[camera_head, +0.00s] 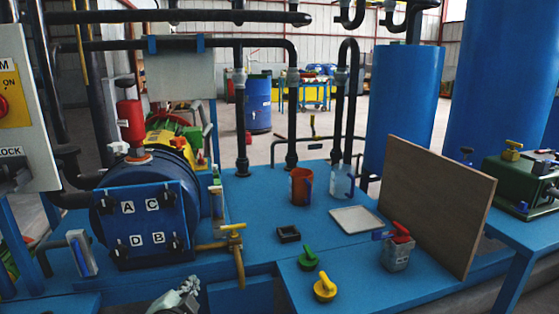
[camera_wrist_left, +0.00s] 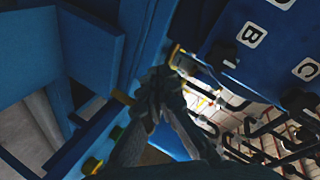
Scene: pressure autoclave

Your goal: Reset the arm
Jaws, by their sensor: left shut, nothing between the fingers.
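My left gripper (camera_head: 188,288) shows at the bottom edge of the head view, low in front of the blue autoclave (camera_head: 150,215), whose door carries the labels A, B, C and D. The gripper is shut and empty, and appears apart from the door. In the left wrist view its fingers (camera_wrist_left: 160,80) come together near the middle, with the lettered door (camera_wrist_left: 240,55) at upper right. My right gripper is not in view.
A brass valve (camera_head: 232,240) sticks out right of the autoclave. The blue bench holds an orange cup (camera_head: 301,186), a clear jug (camera_head: 342,182), a white tray (camera_head: 357,219), green (camera_head: 308,258) and yellow (camera_head: 325,287) knobs, and a wooden board (camera_head: 440,205). A control box (camera_head: 25,110) stands left.

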